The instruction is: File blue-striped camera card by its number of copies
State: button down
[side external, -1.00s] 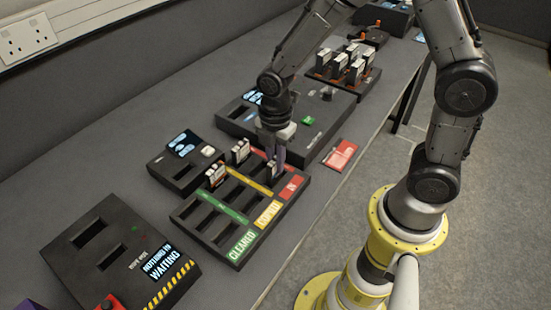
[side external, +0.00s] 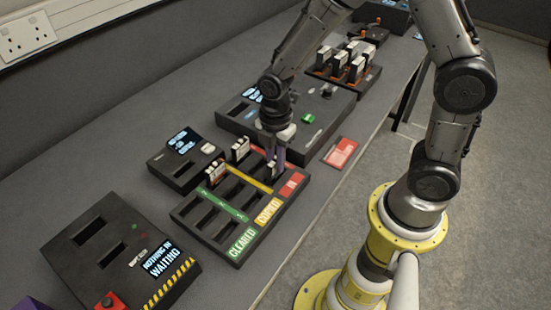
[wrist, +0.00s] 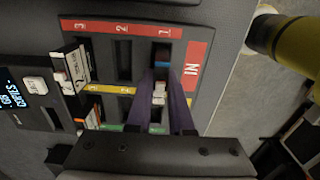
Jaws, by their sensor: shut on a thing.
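My gripper (wrist: 160,104) is shut on the blue-striped camera card (wrist: 159,92), pointing down at the sorting tray (side external: 206,250). The tray has a red IN strip, a yellow COPIED strip and a green CLEARED strip, with slots numbered 1, 2 and 3. In the wrist view the card is at the number 1 slot of the IN row; I cannot tell how deep it sits. In the side view my gripper (side external: 275,160) hides most of it. A white-labelled card (wrist: 73,66) stands in IN slot 3, and an orange-marked card (side external: 214,172) stands in COPIED slot 3.
A small reader (side external: 183,160) with a lit screen stands behind the tray. A console (side external: 95,250) reading "NOTHING IN WAITING" is at left. A larger box (side external: 325,112) and a rack of several cards (side external: 345,75) stand at right. A red card (side external: 341,152) lies on the bench.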

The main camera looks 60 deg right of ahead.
dwell(0.3)
jog(key=shift+c, duration=2.1)
grip_release()
jog(key=shift+r, duration=3.75)
